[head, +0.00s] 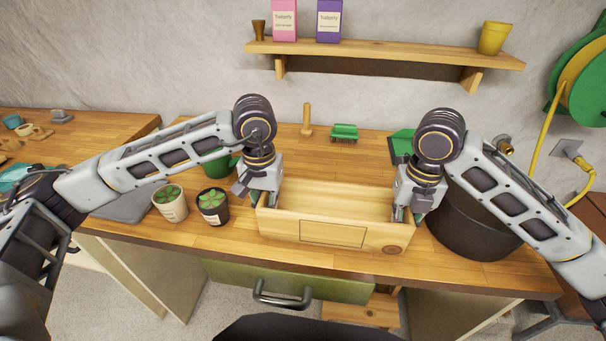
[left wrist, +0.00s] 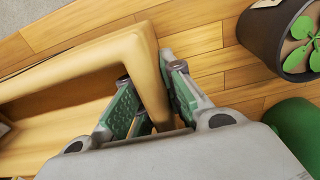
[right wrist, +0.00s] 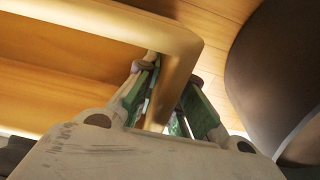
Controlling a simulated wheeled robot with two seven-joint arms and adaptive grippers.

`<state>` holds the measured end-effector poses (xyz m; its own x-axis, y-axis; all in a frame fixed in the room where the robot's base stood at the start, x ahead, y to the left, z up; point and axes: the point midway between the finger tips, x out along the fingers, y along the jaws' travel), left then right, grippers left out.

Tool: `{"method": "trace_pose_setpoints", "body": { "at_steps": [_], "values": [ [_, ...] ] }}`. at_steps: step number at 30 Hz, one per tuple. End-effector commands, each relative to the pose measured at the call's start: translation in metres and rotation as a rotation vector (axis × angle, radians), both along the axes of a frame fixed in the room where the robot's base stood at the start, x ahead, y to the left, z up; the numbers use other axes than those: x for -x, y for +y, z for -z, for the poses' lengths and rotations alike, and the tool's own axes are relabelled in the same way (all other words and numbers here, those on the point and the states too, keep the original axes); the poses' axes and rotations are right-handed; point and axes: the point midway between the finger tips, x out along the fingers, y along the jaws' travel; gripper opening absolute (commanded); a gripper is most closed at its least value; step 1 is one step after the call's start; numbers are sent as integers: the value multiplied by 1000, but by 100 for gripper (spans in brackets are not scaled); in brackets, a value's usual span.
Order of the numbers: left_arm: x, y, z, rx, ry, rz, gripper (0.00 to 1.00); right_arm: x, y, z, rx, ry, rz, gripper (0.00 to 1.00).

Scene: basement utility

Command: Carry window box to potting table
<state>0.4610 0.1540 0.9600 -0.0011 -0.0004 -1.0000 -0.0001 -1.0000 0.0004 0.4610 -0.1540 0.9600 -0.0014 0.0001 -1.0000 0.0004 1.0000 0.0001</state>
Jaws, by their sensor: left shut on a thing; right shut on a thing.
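The window box (head: 280,228) is a long, pale wooden planter with an empty inside. It is at the front middle of the wooden potting table (head: 365,160) in the head view, upright; I cannot tell whether it rests on the top or is just above it. My left gripper (head: 262,196) is shut on the left end wall of the box, which also shows in the left wrist view (left wrist: 90,62). My right gripper (head: 406,208) is shut on the right end wall, which also shows in the right wrist view (right wrist: 110,22). The fingertips straddle the walls.
Two small potted plants (head: 170,204) (head: 213,205) and a green watering can (head: 218,165) stand left of the box. A big dark pot (head: 470,235) is close on the right. A green brush (head: 344,132) and a wooden peg (head: 306,122) stand behind. A shelf (head: 390,53) hangs above.

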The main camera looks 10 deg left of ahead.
Motion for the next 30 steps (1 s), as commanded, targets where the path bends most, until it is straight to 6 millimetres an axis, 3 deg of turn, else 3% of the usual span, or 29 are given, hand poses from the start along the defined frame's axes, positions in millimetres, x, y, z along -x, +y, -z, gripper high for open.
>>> {"method": "trace_pose_setpoints", "body": {
  "at_steps": [17, 18, 22, 30],
  "values": [
    [-1, 3, 9, -6, -1, -4, 0, -1, -3, 9, 6, -2, 5, 0],
    [0, 3, 10, -7, 1, -4, 14, -1, -3, 10, 7, 0, 5, 14],
    [0, 2, 9, -5, 1, -3, 31, 0, -2, 9, 5, 0, 4, 31],
    [0, 1, 9, -2, 0, -1, 32, 0, -1, 9, 2, 0, 1, 32]
  ]
}}
